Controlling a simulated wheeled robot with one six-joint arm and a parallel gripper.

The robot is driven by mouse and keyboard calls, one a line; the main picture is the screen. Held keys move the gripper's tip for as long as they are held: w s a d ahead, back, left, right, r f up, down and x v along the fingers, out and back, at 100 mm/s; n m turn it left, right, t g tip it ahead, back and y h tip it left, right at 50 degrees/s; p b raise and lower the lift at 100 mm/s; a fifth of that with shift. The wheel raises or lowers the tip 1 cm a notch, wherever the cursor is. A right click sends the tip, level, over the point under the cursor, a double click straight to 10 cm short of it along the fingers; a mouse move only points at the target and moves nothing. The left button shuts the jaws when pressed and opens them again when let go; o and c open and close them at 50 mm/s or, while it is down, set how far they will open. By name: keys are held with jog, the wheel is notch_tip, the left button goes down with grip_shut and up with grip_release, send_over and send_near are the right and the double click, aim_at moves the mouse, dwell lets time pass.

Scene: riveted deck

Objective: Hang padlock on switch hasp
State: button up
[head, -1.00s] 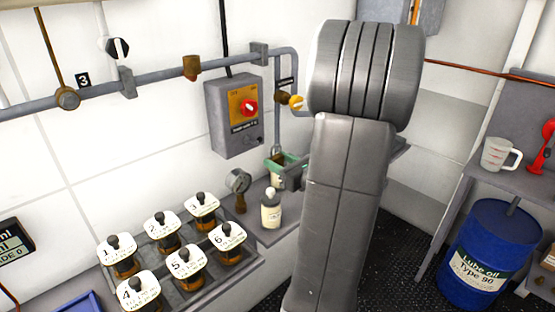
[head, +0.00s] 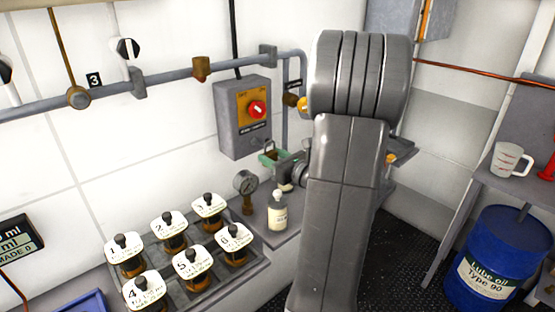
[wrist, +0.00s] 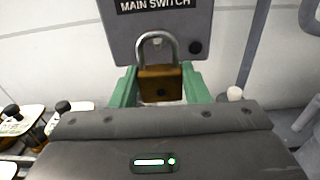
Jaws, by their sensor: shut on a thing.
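The padlock (wrist: 159,82) has a brass body and a steel shackle pointing up. My gripper (wrist: 158,88) is shut on its body between two green fingers. In the wrist view the shackle overlaps the lower face of the grey main switch box (wrist: 120,38); whether they touch I cannot tell. In the head view the switch box (head: 228,122) is on the wall, with a red knob (head: 257,110) on a yellow plate. My gripper (head: 272,158) is just below its lower right corner, partly hidden by my arm. The hasp is not clearly made out.
A pipe (head: 160,82) runs along the wall, with a bend right of the box. Below are a gauge (head: 245,184), a white bottle (head: 277,212) and several numbered sample jars (head: 175,232). A blue drum (head: 497,262) stands at the right. A shelf holds a jug (head: 510,160).

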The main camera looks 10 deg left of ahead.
jog(key=shift+x, duration=1.3)
jog(key=shift+w+a+f+b, duration=0.4)
jog(key=shift+a+f+b, duration=0.15)
jog(key=shift+f+b, duration=0.15)
jog(key=o, duration=1.1)
jog(key=b+v, duration=0.2)
jog(key=v, duration=1.1)
jog(key=shift+s+d, duration=0.25)
jog(key=shift+d, duration=0.1)
jog(key=shift+a+r, duration=0.1)
jog(key=shift+r, duration=0.05)
